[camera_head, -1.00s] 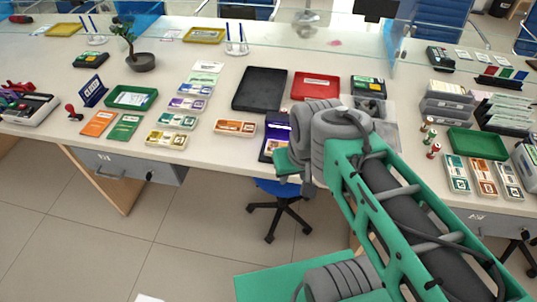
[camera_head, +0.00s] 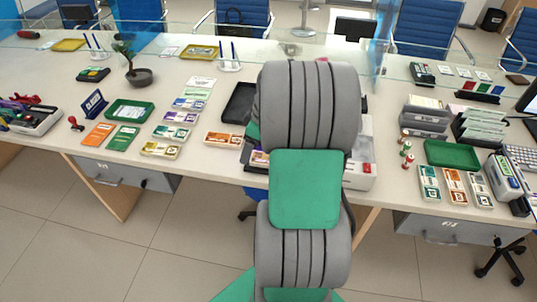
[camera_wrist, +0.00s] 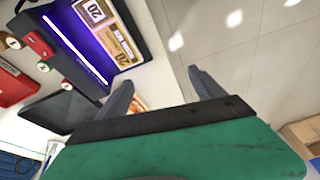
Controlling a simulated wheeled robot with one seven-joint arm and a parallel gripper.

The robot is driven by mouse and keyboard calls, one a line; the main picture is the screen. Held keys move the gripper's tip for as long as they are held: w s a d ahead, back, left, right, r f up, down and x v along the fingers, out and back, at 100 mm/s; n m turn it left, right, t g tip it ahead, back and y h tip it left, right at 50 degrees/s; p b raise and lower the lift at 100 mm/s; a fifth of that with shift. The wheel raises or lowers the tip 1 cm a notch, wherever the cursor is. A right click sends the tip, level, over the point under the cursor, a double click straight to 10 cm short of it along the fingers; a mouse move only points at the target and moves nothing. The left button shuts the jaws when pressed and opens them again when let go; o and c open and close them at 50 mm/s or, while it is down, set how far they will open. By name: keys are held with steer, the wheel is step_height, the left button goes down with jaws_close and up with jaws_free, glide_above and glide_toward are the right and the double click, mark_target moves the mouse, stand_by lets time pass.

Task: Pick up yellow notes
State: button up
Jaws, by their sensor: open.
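A bundle of yellow notes (camera_head: 160,150) lies at the front of a column of note bundles, left of centre on the counter in the head view. My gripper (camera_wrist: 162,90) is open and empty in the wrist view, its two dark fingers spread over the counter edge and floor. In the wrist view, yellow-tan notes marked 20 (camera_wrist: 118,42) lie by a dark note checker (camera_wrist: 68,50) with a glowing purple strip. In the head view my arm hides my gripper and most of the checker.
An orange note bundle (camera_head: 224,140) lies right of the yellow one. A green tray (camera_head: 131,112) and flat orange and green cards are to the left. Another green tray (camera_head: 452,154), note bundles and stamps stand at the right. The bare front strip of counter at left is clear.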

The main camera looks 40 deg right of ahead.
steer(key=shift+n+t+y, duration=0.4)
steer(key=shift+n, duration=0.5)
steer(key=s+d+f, duration=0.1)
steer(key=d, duration=0.2)
steer(key=s+d+f, duration=0.1)
steer(key=d+f, duration=0.1)
steer(key=d, duration=0.2)
steer(key=s+d+f+p, duration=0.1)
steer(key=d, duration=0.2)
steer(key=shift+d+f, duration=0.2)
steer(key=shift+f, duration=0.05)
steer(key=p+x, duration=0.2)
steer(key=x, duration=0.5)
steer(key=shift+w+d+f, duration=0.1)
steer(key=shift+w+f, duration=0.15)
steer(key=shift+w, duration=0.05)
steer(key=c, duration=1.7)
